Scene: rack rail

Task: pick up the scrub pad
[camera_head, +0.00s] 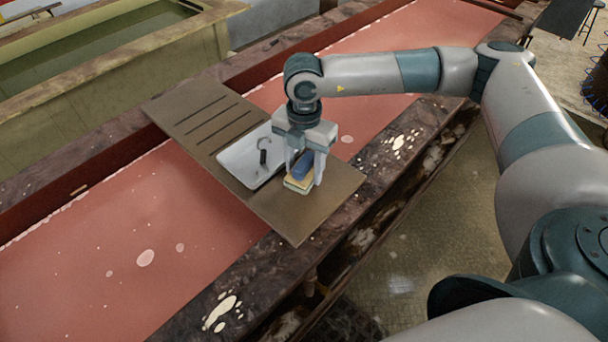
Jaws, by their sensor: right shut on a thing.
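A blue block (303,164), which looks like the scrub pad, is between the fingers of my right gripper (305,172). The gripper points down and is shut on it. A yellow sponge (297,183) with a pale lower layer lies directly under the blue block, on the brown board. The fingers partly hide both, and I cannot tell whether the blue block still touches the sponge. My left gripper is out of view.
The brown slotted board (297,229) spans the trough of pink liquid (140,240). A white tray (225,158) on the board, left of the gripper, holds a dark hooked item (263,153). The board's front corner is clear.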

